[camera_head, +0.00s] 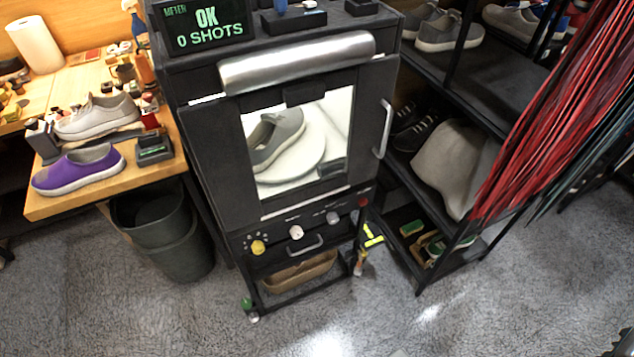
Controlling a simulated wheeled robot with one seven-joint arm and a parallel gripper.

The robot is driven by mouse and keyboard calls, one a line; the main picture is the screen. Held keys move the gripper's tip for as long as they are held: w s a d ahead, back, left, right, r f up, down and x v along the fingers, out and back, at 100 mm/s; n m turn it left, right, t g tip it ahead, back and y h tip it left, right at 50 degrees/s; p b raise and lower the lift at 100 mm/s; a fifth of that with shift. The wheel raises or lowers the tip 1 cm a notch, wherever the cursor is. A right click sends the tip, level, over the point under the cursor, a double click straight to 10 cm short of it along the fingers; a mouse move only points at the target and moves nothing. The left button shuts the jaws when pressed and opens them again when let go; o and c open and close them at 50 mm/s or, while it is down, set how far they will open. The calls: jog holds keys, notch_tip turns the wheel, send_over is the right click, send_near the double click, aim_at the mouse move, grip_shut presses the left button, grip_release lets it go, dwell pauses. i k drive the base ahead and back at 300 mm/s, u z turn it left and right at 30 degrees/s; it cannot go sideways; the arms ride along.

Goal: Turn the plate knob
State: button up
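A black cabinet machine (215,150) stands in the middle of the view. Through its lit window, a grey sneaker (279,137) rests on a round white plate (300,172). Below the window is a row of controls: a yellow knob (258,247) with dots around it, a white knob (296,232), a grey knob (332,217) and a small red control (362,202). The labels are too small to read, so I cannot tell which is the plate knob.
A wooden table (60,206) with shoes and a dark bin (165,235) are at left. A black shelf rack (480,90) and hanging red laces (560,100) are at right. The grey floor (330,325) before the machine is clear.

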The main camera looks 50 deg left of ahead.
aim_at(296, 232)
jog(key=u, duration=0.9)
jog(key=k, duration=0.75)
jog(key=u, duration=1.15)
jog(key=i, duration=0.5)
jog(key=z, duration=0.05)
